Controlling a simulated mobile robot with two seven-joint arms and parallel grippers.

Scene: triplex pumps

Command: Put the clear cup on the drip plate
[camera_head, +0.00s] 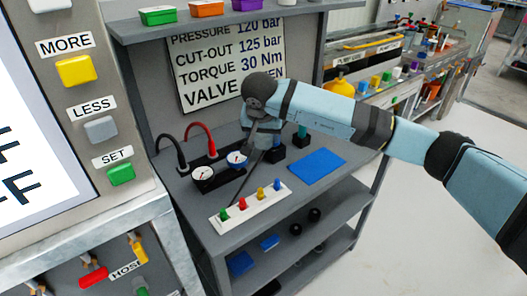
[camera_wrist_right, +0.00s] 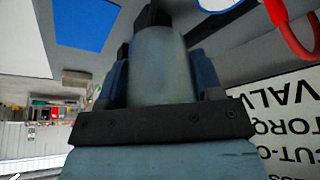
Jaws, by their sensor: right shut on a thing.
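My right gripper (camera_head: 262,142) points down over the grey workbench, between the two gauges and the blue plate. In the right wrist view it is shut on a see-through grey-green thing (camera_wrist_right: 160,65), which looks like the clear cup. Its blue fingers stand on both sides of it. In the head view the cup is hidden or too small to make out. A flat blue plate (camera_head: 317,166) lies on the bench right of the gripper and also shows in the right wrist view (camera_wrist_right: 85,22); I cannot tell whether it is the drip plate. My left gripper is not in view.
Two dial gauges (camera_head: 203,174) with a black hose (camera_head: 165,143) and a red hose (camera_head: 205,138) stand left of the gripper. A white strip (camera_head: 250,206) with coloured knobs lies in front. Dark blocks (camera_head: 275,153) stand close by. A sign (camera_head: 230,65) hangs behind.

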